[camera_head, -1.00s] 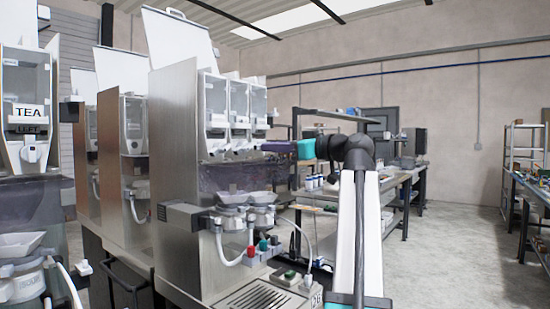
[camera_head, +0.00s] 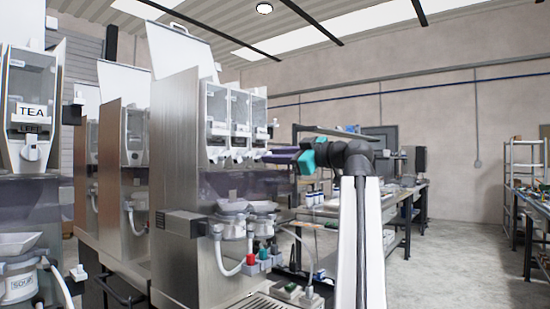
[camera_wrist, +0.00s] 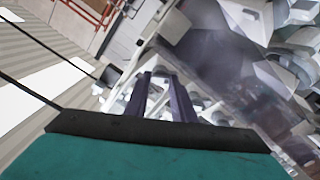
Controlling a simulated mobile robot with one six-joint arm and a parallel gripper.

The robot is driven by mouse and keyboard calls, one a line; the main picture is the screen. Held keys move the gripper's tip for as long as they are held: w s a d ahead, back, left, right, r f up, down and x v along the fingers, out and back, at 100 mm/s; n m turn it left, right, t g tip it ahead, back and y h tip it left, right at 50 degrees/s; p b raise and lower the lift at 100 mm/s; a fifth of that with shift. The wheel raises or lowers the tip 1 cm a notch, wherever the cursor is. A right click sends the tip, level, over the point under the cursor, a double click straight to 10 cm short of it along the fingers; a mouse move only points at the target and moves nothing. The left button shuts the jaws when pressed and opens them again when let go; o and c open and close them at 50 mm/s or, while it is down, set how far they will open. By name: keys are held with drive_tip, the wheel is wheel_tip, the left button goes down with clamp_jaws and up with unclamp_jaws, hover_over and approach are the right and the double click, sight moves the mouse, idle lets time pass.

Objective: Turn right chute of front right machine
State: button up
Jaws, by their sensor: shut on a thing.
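The front right machine (camera_head: 175,145) is a tall steel dispenser with three clear canisters side by side in its upper front. Its right canister (camera_head: 259,112) has a small white chute (camera_head: 257,153) below it. My gripper (camera_head: 270,156) reaches in from the right at chute height, its teal body tilted. In the wrist view, the two dark fingers of my gripper (camera_wrist: 166,88) are close together and shut on the right chute. The fingers hide most of the chute there, so its exact angle cannot be told.
Mixing bowls (camera_head: 245,207) and red, green and white fittings sit below the chutes. A drip grille (camera_head: 258,305) is at the machine's base. A workbench (camera_head: 400,200) is behind my arm; open floor lies to the right.

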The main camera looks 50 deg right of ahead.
drive_tip(key=o, duration=1.1)
drive_tip(key=shift+c, duration=0.2)
drive_tip(key=shift+s, duration=0.2)
drive_tip(key=s+d+p, duration=0.1)
drive_tip(key=s, duration=1.2)
drive_tip(key=shift+s, duration=0.25)
drive_tip(key=shift+d, duration=0.1)
